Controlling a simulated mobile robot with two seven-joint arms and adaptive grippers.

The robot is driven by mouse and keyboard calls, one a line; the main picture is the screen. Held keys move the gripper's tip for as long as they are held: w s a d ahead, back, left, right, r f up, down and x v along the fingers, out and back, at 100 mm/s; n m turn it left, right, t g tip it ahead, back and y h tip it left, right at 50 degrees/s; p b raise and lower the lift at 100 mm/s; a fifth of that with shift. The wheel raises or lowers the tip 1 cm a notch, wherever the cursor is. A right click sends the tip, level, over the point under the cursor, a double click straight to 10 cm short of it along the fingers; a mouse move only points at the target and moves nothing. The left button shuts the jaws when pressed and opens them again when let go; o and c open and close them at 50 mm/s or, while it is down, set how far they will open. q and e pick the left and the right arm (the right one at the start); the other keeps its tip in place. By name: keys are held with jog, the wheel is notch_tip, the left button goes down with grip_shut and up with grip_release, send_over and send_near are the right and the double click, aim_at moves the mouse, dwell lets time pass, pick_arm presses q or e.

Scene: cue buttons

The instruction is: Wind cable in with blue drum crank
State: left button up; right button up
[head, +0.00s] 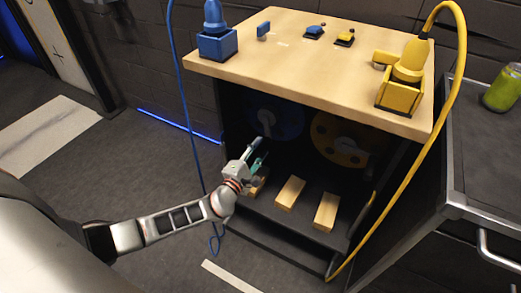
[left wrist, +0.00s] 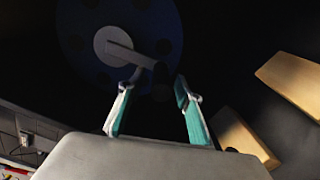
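The blue drum (head: 276,114) sits in the dark, open front of the cabinet, at the left. In the left wrist view the blue drum (left wrist: 80,35) is dim, with a pale hub and a grey crank arm (left wrist: 125,53) pointing right and slightly down. My left gripper (head: 258,150) is in front of the drum's lower part. In the left wrist view its fingers (left wrist: 159,84) are apart, with the crank's outer end just beyond the tips; a grip on it does not show. The blue cable (head: 186,100) hangs down the cabinet's left side to the floor. My right gripper is out of view.
The yellow drum (head: 338,140) is to the right, with a yellow cable (head: 440,110) looping outside. Wooden blocks (head: 290,192) lie on the lower shelf below. The wooden top (head: 310,70) overhangs the drums and carries blue and yellow devices. A grey cart (head: 490,150) stands at right.

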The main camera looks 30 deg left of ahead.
pick_arm(q)
jog(key=shift+d, duration=0.15)
jog(key=shift+s, duration=0.3)
jog(key=s, duration=1.1)
jog(key=shift+s+a, duration=0.2)
